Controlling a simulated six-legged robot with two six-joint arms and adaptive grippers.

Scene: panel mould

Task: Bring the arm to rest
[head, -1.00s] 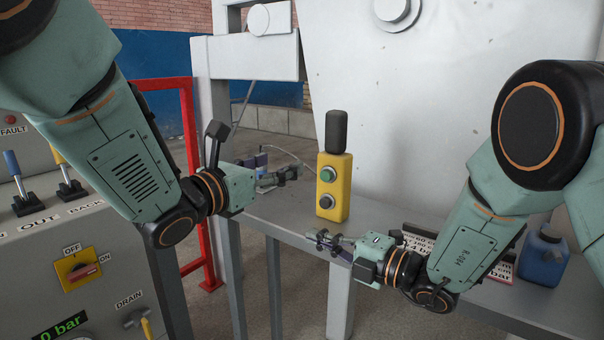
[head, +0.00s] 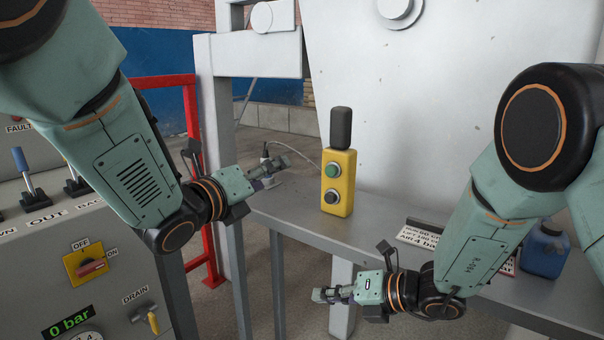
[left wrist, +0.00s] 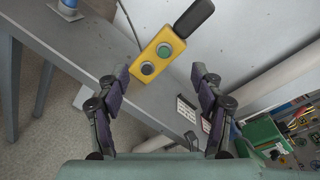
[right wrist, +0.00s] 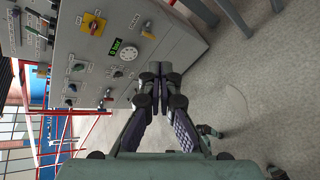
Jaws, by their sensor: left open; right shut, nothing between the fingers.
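My left gripper (head: 272,167) is open and empty above the grey ledge, left of the yellow button box (head: 339,182). In the left wrist view, its two fingers (left wrist: 163,84) stand apart, with the button box beyond them. My right gripper (head: 325,295) is shut and empty, low in front of the ledge's front edge and pointing left. In the right wrist view, its fingertips (right wrist: 160,82) meet, with floor and the grey control panel beyond. Neither gripper visibly touches anything.
The control panel (head: 115,225) with levers and a yellow OFF/ON switch (head: 86,266) stands at the left. A red rail (head: 192,115) is behind it. On the ledge (head: 300,228) are a pressure sign (head: 418,237) and a blue container (head: 544,250). Bare floor shows below.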

